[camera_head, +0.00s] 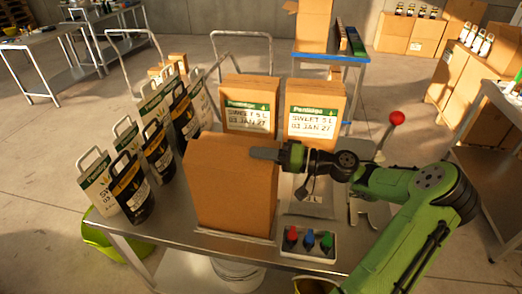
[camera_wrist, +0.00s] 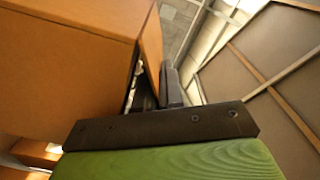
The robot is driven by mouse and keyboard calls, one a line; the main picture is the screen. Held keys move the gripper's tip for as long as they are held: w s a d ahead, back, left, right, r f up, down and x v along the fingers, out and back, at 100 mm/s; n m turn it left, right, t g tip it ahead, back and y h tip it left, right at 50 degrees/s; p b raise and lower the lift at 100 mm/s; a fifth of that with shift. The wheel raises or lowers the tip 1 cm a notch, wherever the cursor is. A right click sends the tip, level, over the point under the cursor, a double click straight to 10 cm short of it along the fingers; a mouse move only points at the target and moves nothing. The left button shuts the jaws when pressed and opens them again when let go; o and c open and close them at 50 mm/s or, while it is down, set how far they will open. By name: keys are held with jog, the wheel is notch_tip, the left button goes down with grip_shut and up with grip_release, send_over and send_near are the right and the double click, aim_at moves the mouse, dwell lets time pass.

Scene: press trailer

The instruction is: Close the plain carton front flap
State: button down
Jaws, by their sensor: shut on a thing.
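The plain carton (camera_head: 235,190) stands upright at the front of the steel table, with no label on the sides I see. My gripper (camera_head: 262,153) comes in from the right at the carton's upper right edge. In the wrist view the carton (camera_wrist: 70,50) fills the left, and its flap (camera_wrist: 152,45) stands slightly out from the body with a narrow dark gap behind it. My gripper (camera_wrist: 160,92) is shut on the flap's edge; one dark finger shows on its outer side, the other is mostly hidden.
Two labelled cartons (camera_head: 313,115) stand behind. A tray with red, blue and green items (camera_head: 309,242) lies at the front right. A red-knobbed lever (camera_head: 397,118) rises near my arm.

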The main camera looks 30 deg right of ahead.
jog(key=c, duration=1.3)
grip_release()
jog(key=shift+c, duration=0.2)
jog(key=shift+f, duration=0.1)
